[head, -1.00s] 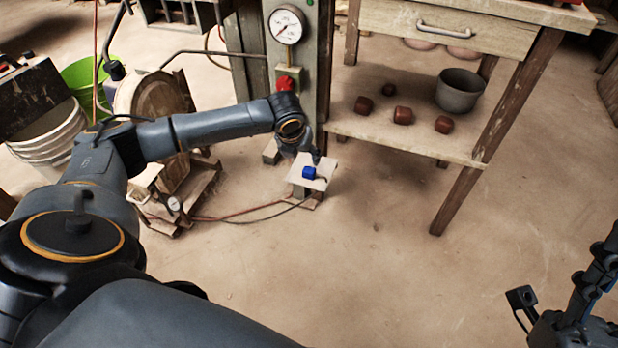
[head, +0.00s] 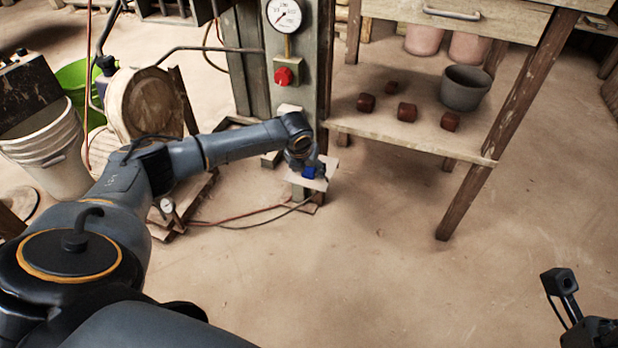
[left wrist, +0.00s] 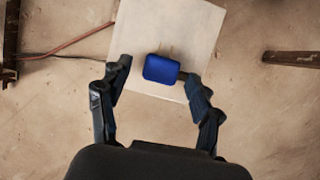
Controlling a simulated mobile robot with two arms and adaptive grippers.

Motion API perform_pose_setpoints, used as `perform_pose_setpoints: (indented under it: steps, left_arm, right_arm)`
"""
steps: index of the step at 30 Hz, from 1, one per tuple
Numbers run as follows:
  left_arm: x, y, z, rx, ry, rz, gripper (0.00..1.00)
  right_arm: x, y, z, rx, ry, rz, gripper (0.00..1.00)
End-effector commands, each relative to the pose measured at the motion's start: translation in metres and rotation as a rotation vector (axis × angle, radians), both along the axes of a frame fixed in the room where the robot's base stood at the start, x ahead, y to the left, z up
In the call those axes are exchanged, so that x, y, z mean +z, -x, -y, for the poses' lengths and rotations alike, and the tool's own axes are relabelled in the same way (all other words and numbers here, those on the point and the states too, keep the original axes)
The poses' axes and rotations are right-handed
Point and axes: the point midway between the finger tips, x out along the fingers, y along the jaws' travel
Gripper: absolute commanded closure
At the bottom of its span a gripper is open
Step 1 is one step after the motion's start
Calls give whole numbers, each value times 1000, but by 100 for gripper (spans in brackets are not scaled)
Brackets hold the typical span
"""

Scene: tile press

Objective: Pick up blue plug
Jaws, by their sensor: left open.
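The blue plug (head: 309,172) lies on a small pale platform (head: 299,181) at the foot of the press. My left gripper (left wrist: 157,77) is open and empty, with one finger on each side below the plug. In the head view my left gripper (head: 318,167) is over the platform close to the plug, partly hidden by its own wrist. My right gripper (head: 560,290) shows only in part at the lower right.
The press column (head: 291,110) with a gauge (head: 285,14) and red knob (head: 283,76) stands behind the platform. A wooden table (head: 400,135) at right bears several red-brown plugs (head: 407,112) and a grey pot (head: 465,88) on its shelf. A hose (head: 240,224) crosses the floor. Open floor lies in front.

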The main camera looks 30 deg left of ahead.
Motion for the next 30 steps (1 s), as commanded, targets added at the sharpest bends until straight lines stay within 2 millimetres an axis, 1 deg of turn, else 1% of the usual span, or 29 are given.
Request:
perform_pose_setpoints:
  steps: [1,3,11,14,15,17,18,20,30]
  left_arm:
    - [-8,-2,-1,1,-1,0,36]
    - [-10,-4,-1,0,0,1,36]
    - [-10,-4,-1,-1,-1,1,36]
    - [-10,-4,-1,-1,-1,1,54]
    - [-10,-4,-1,-1,-1,1,62]
    - [-10,-4,-1,-1,-1,1,75]
    - [-10,-4,-1,-1,-1,1,83]
    - [-10,-4,-1,-1,-1,1,94]
    - [-6,-4,-1,0,0,1,95]
  right_arm:
    - [-1,0,0,0,0,15,60]
    - [1,0,0,-2,2,22,60]
    - [4,-1,-1,-1,2,23,60]
    - [4,-1,-1,-1,2,23,60]
    - [4,-1,-1,-1,2,23,60]
    - [4,-1,-1,-1,2,23,60]
    - [4,-1,-1,-1,3,22,60]
    - [4,-1,-1,-1,3,22,60]
    - [6,-1,-1,0,2,23,60]
